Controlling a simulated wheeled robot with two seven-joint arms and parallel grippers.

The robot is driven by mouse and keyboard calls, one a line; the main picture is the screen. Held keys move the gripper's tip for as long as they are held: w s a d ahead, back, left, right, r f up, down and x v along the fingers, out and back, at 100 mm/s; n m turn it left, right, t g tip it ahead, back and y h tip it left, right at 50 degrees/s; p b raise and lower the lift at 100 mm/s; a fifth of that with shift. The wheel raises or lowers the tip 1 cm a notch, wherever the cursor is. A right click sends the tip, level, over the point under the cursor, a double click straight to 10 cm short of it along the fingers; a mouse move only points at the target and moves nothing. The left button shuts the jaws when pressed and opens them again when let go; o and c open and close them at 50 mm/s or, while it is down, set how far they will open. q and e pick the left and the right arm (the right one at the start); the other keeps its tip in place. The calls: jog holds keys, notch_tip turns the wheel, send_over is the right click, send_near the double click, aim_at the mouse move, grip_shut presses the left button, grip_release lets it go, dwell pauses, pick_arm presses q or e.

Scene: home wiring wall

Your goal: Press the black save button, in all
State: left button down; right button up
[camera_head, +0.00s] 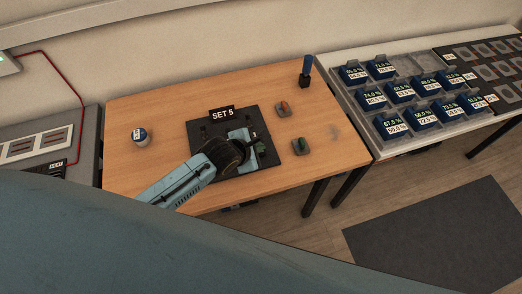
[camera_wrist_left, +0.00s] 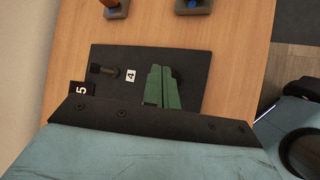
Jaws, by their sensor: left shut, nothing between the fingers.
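A dark panel (camera_head: 207,127) with a "SET 5" sign (camera_head: 222,114) lies on the wooden table. My left gripper (camera_head: 259,149) is over the right part of this panel, its arm coming in from the lower left. In the left wrist view its green fingers (camera_wrist_left: 161,88) are shut together with nothing between them, over the dark panel (camera_wrist_left: 195,75). A black peg-like part (camera_wrist_left: 106,72) stands on the panel beside a white label "4" (camera_wrist_left: 131,76), apart from the fingers. I cannot tell which part is the black save button. My right gripper is not in view.
A small white jar (camera_head: 140,137) is at left. A grey tray (camera_head: 362,117) with several blue displays is on the far right table.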

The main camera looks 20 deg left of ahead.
pick_arm(q)
jog(key=shift+f, duration=0.15)
jog(key=shift+f, duration=0.3)
jog(key=shift+f, duration=0.5)
dwell(0.6)
jog(key=shift+r, duration=0.1)
jog(key=shift+r+p, duration=0.8)
jog(key=shift+p, duration=0.15)
notch_tip(320, 180, up, 5)
jog(key=p, duration=0.6)
jog(key=shift+r, duration=0.1)
dwell(0.7)
